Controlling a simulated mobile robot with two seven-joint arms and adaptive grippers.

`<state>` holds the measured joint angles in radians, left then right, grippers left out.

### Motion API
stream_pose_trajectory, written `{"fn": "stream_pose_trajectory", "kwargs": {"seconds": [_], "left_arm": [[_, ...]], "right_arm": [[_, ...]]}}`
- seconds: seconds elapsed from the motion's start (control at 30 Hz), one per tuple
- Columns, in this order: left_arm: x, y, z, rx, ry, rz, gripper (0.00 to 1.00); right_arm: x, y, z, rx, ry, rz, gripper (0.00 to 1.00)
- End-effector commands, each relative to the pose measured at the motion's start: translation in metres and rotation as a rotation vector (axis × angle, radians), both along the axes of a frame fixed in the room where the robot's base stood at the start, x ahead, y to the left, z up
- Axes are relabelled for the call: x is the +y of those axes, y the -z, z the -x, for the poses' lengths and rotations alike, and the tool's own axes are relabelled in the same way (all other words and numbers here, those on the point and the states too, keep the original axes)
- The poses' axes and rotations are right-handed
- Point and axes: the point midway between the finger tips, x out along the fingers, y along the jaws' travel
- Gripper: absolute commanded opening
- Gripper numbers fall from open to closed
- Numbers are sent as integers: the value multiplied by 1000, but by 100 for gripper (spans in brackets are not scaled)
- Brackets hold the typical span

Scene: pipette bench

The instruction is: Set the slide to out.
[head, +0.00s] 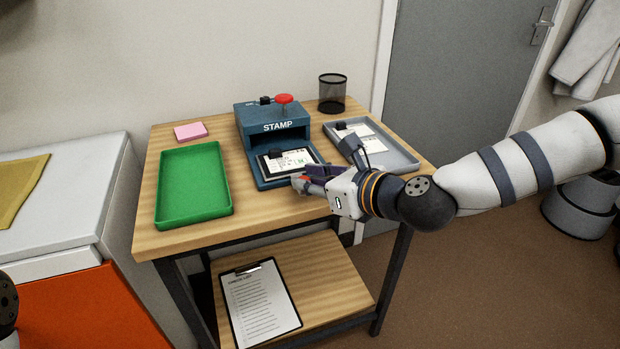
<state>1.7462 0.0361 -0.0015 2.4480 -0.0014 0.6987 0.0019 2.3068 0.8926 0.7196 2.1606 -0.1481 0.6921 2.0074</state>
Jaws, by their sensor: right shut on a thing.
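The blue stamp machine (272,112), marked STAMP and topped by a red knob (284,99), stands at the back middle of the wooden table. Its slide (267,184) sticks out of the opening toward the front. A white printed card (290,162) with a small green mark lies on the slide, with a black block at its back edge. My right gripper (303,182) is at the slide's front right edge, shut on the slide. Its fingers hide the part they hold. My left gripper is out of view.
A green tray (194,215) is left of the machine, with pink notes (190,131) behind it. A grey tray (397,158) holding cards is to the right, partly behind my right gripper. A black mesh cup (332,93) stands at the back. A clipboard (262,303) lies on the lower shelf.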

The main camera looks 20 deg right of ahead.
Motion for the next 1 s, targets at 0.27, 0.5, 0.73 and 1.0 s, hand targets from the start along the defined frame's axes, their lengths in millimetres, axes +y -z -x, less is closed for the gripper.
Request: {"fn": "stream_pose_trajectory", "kwargs": {"seconds": [0.27, 0.5, 0.73, 1.0], "left_arm": [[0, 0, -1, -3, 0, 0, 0], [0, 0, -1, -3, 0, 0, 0], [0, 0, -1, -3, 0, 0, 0], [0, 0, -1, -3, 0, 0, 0]], "right_arm": [[2, 3, 5, 11, -7, 0, 0], [1, 2, 4, 9, -6, -1, 39], [-1, 0, 7, 6, -4, -1, 39], [-22, -22, 52, 6, -1, -5, 39]]}}
